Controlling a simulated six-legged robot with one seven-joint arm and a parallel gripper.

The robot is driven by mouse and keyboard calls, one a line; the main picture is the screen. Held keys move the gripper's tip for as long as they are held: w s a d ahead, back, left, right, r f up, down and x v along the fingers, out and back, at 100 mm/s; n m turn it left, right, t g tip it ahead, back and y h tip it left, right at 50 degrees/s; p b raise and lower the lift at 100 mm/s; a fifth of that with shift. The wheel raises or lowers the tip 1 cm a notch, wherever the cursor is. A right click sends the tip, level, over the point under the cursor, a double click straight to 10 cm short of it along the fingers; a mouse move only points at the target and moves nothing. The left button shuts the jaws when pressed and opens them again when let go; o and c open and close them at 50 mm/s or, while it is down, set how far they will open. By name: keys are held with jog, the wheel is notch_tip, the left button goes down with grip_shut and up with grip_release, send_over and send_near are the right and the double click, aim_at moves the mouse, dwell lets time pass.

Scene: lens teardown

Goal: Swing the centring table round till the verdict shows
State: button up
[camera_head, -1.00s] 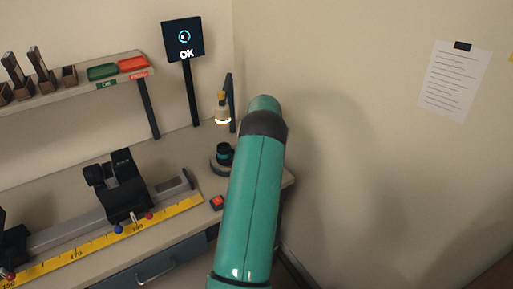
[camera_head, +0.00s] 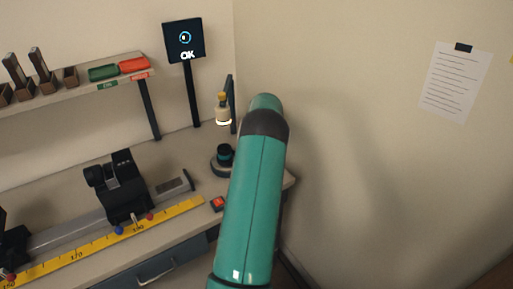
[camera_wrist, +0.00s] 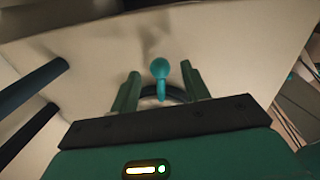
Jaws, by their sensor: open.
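A teal round-headed knob (camera_wrist: 159,68) shows between the fingers, with visible gaps on both sides. A dark curved piece lies behind it. My gripper is hidden behind my arm in the head view.
A lamp (camera_head: 222,112) with a lit ring stands above the table. A red button (camera_head: 218,203) is at the bench's front edge. A rail with a yellow scale (camera_head: 90,247) and dark carriage (camera_head: 125,190) is left. Green (camera_head: 103,73) and red (camera_head: 134,65) trays are on the shelf.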

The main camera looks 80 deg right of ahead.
notch_tip(320, 180, up, 12)
jog(key=s+a, duration=0.1)
jog(key=shift+s+a, duration=0.2)
jog(key=shift+s, duration=0.05)
jog(key=shift+r, duration=0.1)
dwell(0.4)
